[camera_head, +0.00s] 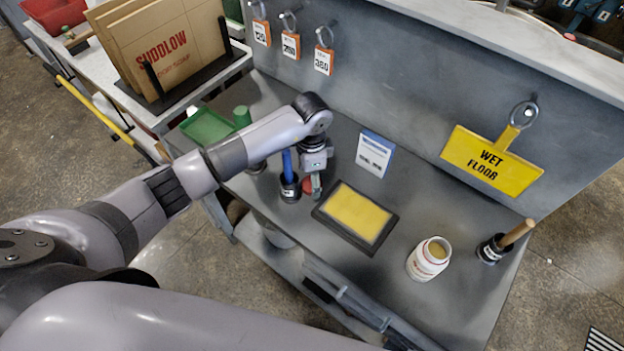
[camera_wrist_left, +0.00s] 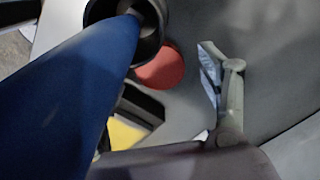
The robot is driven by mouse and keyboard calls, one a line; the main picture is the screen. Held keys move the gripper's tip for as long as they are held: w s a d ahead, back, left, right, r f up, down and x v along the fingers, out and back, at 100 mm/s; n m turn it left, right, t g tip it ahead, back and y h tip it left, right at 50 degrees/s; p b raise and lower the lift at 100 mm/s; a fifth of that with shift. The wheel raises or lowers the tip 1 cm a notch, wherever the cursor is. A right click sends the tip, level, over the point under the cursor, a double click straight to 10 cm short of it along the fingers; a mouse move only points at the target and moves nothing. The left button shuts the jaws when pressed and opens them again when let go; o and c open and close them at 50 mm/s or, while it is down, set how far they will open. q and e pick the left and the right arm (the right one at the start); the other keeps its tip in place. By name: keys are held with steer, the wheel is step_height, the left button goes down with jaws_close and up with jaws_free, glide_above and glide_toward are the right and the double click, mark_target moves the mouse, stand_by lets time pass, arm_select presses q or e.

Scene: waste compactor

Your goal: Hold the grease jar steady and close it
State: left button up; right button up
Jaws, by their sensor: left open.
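The grease jar (camera_head: 428,262) is a white jar with red print, standing upright and uncovered on the right of the grey bench, yellowish inside. A red round piece, apparently its lid (camera_head: 308,186), sits at my left gripper (camera_head: 314,188), partly hidden by it. In the left wrist view the red disc (camera_wrist_left: 162,68) lies beyond the fingers, beside a black cup. My left gripper is open, pointing down; one finger (camera_wrist_left: 228,100) shows right of the disc with a gap between them. The other finger is not clearly seen. My right gripper is not in view.
A blue handle (camera_head: 287,165) stands in a black cup close beside my left gripper, and fills the left of the wrist view. A yellow pad in a black frame (camera_head: 318,212) lies between gripper and jar. A wooden-handled tool (camera_head: 515,235) stands right of the jar.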

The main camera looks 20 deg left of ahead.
arm_select(q)
steer(key=shift+f, duration=0.85)
steer(key=c, duration=0.9)
